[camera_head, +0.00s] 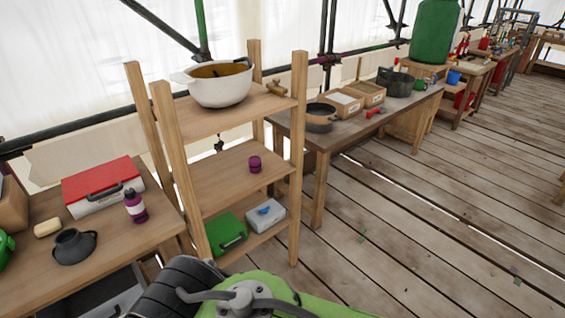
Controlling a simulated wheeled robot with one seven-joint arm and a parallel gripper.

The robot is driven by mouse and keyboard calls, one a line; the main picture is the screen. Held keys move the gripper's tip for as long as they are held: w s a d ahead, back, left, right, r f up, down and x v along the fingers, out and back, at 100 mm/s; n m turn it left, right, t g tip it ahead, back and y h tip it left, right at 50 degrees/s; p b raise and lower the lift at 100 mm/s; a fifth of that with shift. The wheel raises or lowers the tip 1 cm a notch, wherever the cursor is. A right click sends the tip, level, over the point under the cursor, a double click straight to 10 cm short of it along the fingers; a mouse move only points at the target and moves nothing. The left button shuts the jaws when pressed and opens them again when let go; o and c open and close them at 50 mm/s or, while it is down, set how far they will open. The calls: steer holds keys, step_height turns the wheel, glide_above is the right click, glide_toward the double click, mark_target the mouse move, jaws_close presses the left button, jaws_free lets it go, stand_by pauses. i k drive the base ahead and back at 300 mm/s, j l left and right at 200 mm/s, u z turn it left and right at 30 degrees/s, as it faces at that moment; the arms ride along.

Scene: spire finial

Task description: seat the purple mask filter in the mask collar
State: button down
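A small purple cylinder, which looks like the mask filter (255,164), stands on the middle shelf of the wooden rack, near its right side. A dark grey, round-bodied piece with an open neck and side lugs, which may be the mask collar (75,246), sits on the left table. Nothing shows in its opening, though the inside is too dark to tell clearly. My green and black arm crosses the bottom of the head view, but my gripper is not visible there.
The wooden rack (186,175) has a white pot (219,84) on top and a green case (226,231) and grey box (265,215) below. Plank floor at right is mostly clear.

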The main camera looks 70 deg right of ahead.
mark_target(73, 246)
steer(key=z, duration=2.1)
steer(key=k+j+u, duration=0.1)
steer(key=u, duration=1.5)
steer(key=z, duration=1.6)
steer(key=i+u, duration=0.4)
steer(key=i+l+u, duration=0.1)
steer(key=i+u, duration=0.25)
steer(key=i+l+u, duration=0.2)
steer(key=u, duration=0.2)
steer(key=i+l+u, duration=0.25)
steer(key=u, duration=0.15)
